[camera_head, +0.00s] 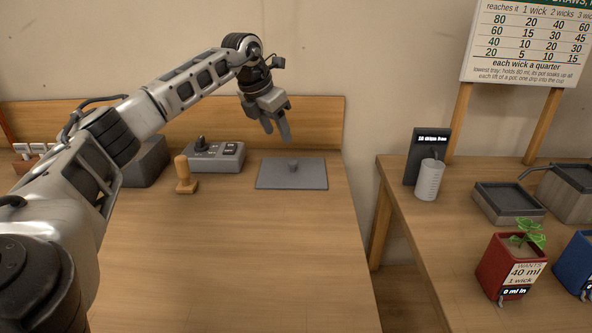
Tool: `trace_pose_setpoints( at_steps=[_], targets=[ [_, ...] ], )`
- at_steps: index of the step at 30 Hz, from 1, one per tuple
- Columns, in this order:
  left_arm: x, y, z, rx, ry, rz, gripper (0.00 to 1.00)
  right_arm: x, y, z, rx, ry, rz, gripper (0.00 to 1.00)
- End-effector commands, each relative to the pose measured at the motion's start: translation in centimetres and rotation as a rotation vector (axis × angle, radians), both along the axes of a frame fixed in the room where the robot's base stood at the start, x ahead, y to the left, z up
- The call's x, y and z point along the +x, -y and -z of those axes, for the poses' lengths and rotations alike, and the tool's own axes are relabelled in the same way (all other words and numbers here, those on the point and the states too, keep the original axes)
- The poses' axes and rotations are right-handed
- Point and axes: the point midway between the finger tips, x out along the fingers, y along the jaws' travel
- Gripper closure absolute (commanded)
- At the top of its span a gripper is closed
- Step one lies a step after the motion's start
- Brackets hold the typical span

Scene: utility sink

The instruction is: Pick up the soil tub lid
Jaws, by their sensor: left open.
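My left gripper (276,137) hangs above and slightly left of the lid, fingers pointing down. It is open and empty, apart from the lid. A dark grey box (147,162), possibly the soil tub, stands at the back left, partly hidden behind my left arm. My right gripper is not in view.
A wooden stamp-like tool (185,176) and a grey control box (214,155) stand left of the lid. A gap separates this table from the right table, which holds a white cup (429,179), a grey tray (508,203) and a red pot (507,266). The table's front is clear.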

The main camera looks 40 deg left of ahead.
Motion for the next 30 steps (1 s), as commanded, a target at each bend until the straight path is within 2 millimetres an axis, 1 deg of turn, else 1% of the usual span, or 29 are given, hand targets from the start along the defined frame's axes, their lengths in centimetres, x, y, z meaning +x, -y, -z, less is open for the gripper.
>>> trace_pose_setpoints(
  at_steps=[1, 4, 9, 14, 21, 25, 30],
  targets=[
    [0.4, 0.1, 1.2, -0.001, -0.004, -0.001, 0.51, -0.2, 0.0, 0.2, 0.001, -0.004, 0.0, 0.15],
    [1.2, 0.2, 3.0, -0.001, -0.004, 0.0, 0.51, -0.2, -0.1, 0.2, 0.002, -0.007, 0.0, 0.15],
    [2.0, 0.2, 4.7, 0.0, -0.001, 0.001, 0.51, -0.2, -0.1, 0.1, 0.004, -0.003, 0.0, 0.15],
    [2.3, 0.4, 5.7, 0.0, -0.001, 0.001, 0.51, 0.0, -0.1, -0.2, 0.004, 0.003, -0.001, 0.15],
    [3.6, 0.8, 8.9, -0.002, -0.002, 0.0, 0.51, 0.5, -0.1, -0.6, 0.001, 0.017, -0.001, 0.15],
    [4.0, 0.8, 9.8, 0.0, 0.0, 0.0, 0.51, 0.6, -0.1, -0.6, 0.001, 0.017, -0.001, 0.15],
    [4.0, 0.8, 9.8, 0.0, 0.0, 0.0, 0.51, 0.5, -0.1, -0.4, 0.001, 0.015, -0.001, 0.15]
  ],
)
